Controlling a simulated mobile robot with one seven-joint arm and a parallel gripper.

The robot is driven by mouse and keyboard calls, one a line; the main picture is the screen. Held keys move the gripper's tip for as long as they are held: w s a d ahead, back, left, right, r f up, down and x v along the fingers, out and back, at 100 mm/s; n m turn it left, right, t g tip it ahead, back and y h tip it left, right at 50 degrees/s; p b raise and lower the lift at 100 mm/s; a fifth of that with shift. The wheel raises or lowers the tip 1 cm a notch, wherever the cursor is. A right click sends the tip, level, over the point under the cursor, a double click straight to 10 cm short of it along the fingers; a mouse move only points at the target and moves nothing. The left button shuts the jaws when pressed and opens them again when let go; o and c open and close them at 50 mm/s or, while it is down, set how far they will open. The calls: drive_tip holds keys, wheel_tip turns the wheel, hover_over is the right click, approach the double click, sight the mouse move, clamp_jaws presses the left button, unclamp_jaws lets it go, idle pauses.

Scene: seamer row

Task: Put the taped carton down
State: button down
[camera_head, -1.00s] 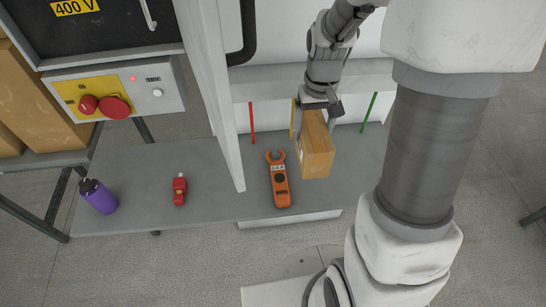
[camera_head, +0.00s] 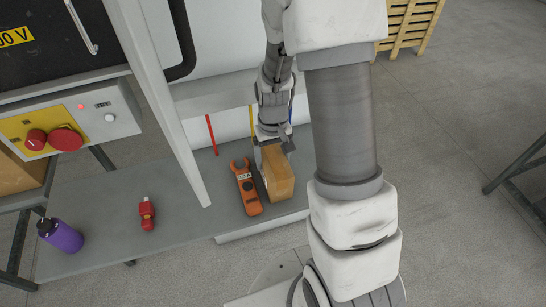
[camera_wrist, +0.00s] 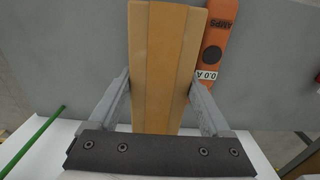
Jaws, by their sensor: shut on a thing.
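The carton is upright over the grey bench (camera_head: 185,205), right beside the orange clamp meter (camera_head: 246,190). I cannot tell whether its hidden underside touches the bench.
The clamp meter also shows close to the carton in the wrist view (camera_wrist: 213,50). A pale upright post (camera_head: 160,90) rises left of the meter.

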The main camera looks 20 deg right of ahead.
drive_tip(key=shift+f, duration=0.15)
unclamp_jaws()
